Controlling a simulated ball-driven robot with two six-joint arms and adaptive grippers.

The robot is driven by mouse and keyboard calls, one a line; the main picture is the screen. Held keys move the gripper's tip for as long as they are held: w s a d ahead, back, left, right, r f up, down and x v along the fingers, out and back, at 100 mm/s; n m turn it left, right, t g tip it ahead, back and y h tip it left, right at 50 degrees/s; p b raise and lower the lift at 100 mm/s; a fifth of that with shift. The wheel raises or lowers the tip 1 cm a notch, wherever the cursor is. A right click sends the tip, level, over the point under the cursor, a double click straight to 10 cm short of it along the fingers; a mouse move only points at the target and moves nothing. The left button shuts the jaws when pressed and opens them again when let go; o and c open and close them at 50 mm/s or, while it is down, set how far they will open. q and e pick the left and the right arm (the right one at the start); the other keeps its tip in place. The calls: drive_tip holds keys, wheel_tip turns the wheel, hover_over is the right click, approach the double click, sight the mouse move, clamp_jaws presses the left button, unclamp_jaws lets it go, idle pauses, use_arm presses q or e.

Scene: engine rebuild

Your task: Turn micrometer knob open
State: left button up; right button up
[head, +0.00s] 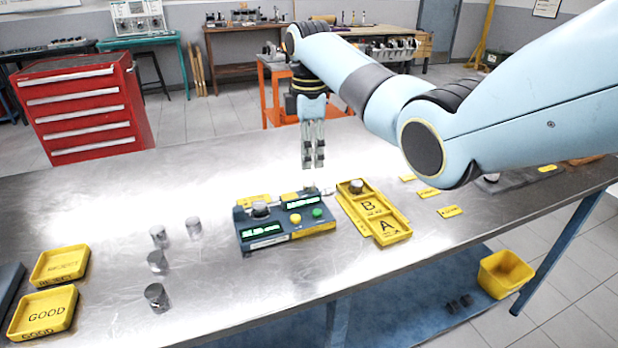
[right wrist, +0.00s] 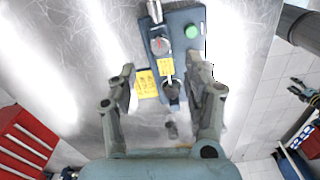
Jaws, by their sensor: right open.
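The micrometer unit is a blue-grey box (head: 285,228) with lit green displays, a yellow button and a green button. It lies on the metal bench and also shows in the right wrist view (right wrist: 181,22). A grey cylindrical knob (right wrist: 172,129) sticks out beyond a dark round part (right wrist: 173,92) at the box's end in the wrist view. My right gripper (head: 313,163) points down over the back of the unit. In the wrist view its fingers (right wrist: 162,76) are spread open on either side of the unit's end, empty. The head view does not show the knob clearly. My left gripper is not in view.
A yellow A/B tray (head: 399,238) stands right of the unit. Several grey cylinders (head: 157,262) stand to the left. Yellow GOOD (head: 42,315) and REJECT (head: 61,265) trays lie at the left edge. A yellow bin (head: 505,273) is below the bench. The front middle is clear.

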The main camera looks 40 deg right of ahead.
sight(309, 182)
wheel_tip(309, 182, down, 7)
drive_tip(key=shift+f, duration=0.15)
clamp_jaws()
idle(0.5)
